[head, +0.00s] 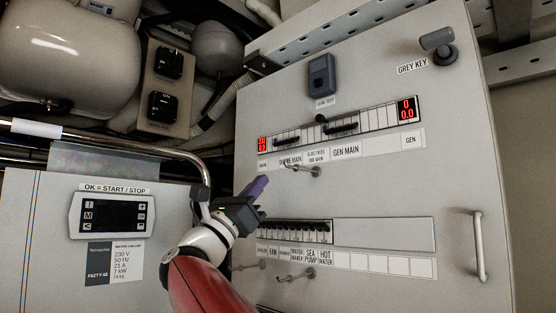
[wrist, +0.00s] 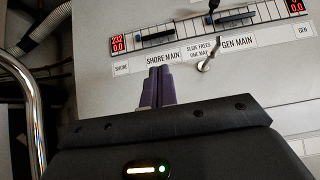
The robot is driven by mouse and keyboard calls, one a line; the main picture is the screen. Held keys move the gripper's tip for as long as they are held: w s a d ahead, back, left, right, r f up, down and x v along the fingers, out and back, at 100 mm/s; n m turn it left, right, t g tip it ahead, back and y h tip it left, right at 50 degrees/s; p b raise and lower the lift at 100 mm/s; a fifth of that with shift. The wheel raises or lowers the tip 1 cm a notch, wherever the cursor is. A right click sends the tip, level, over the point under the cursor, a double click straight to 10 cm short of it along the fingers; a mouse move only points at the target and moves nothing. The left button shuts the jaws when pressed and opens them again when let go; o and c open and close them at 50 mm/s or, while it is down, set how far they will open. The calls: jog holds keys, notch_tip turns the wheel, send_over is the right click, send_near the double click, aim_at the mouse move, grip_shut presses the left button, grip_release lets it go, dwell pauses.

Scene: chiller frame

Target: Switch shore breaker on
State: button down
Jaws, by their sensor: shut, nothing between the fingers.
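The shore breaker is a black lever switch (head: 287,141) in the upper breaker row, above the label "SHORE MAIN". It also shows in the wrist view (wrist: 158,37), above and slightly left of my fingertips. My gripper (head: 256,187) is shut and empty, in front of the panel, below and left of the shore breaker and apart from it. In the wrist view the purple fingers (wrist: 158,86) are together, just under the "SHORE MAIN" label. The gen main breaker (head: 341,128) sits to the right in the same row.
A small metal latch (head: 303,168) sticks out below the label strip, right of my fingers. A lower breaker row (head: 290,231) lies beneath. A curved metal rail (head: 190,158) stands to the left. A red display (head: 406,109) marks the row's right end.

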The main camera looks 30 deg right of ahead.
aim_at(289, 147)
jog(key=shift+r, duration=0.1)
jog(key=p+x, duration=0.4)
jog(key=x, duration=0.6)
dwell(0.3)
jog(key=shift+a+y+p, duration=0.1)
jog(key=shift+y+p, duration=0.2)
jog(key=shift+p, duration=0.1)
